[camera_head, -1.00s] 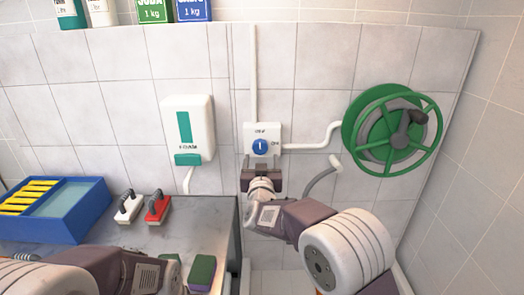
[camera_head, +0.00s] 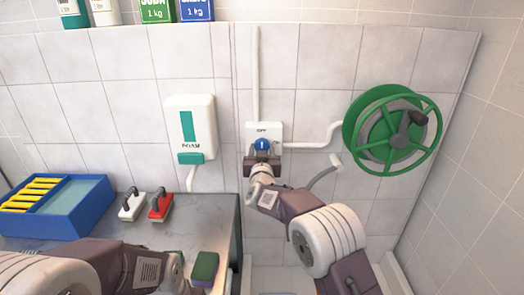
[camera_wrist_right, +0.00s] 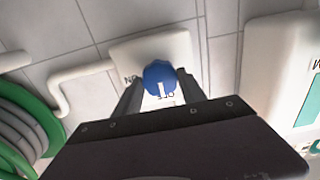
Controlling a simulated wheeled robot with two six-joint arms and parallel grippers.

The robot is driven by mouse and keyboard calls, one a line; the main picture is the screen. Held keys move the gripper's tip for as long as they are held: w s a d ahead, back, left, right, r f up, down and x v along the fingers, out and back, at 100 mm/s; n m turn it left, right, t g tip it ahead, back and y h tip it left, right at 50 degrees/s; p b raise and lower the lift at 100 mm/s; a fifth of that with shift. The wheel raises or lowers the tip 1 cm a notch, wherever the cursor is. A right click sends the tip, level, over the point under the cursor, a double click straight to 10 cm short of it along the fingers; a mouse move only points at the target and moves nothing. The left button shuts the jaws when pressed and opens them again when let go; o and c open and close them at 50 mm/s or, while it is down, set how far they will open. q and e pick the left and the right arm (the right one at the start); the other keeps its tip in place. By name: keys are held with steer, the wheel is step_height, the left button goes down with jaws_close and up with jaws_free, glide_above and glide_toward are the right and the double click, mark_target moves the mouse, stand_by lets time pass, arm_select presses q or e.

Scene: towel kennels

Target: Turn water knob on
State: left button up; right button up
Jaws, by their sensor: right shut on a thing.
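The water knob (camera_head: 262,145) is a round blue knob with a white mark, on a white wall box (camera_head: 275,131) labelled OFF at its top. My right gripper (camera_head: 262,154) reaches up to it from below. In the right wrist view the knob (camera_wrist_right: 159,77) sits between the two dark fingers (camera_wrist_right: 158,92), which are shut on its sides. The white mark on the knob looks upright in the head view. My left arm shows at the bottom left of the head view, but its fingertips cannot be made out.
A green hose reel (camera_head: 391,129) hangs on the wall to the right, joined to the box by a white pipe (camera_head: 318,141). A foam dispenser (camera_head: 191,127) is to the left. A blue tray (camera_head: 72,225), two brushes (camera_head: 160,206) and a sponge (camera_head: 205,268) are on the counter.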

steer(key=m+b, duration=0.2)
steer(key=m, duration=0.1)
steer(key=shift+f+m, duration=0.15)
steer(key=shift+m, duration=0.15)
steer(key=m+b, duration=0.3)
steer(key=m, duration=0.2)
steer(key=shift+m+b, duration=0.3)
steer(key=m+b, duration=0.2)
steer(key=m, duration=0.2)
steer(key=shift+m+b, duration=1.1)
steer(key=shift+m, duration=1.3)
steer(key=o, duration=1.4)
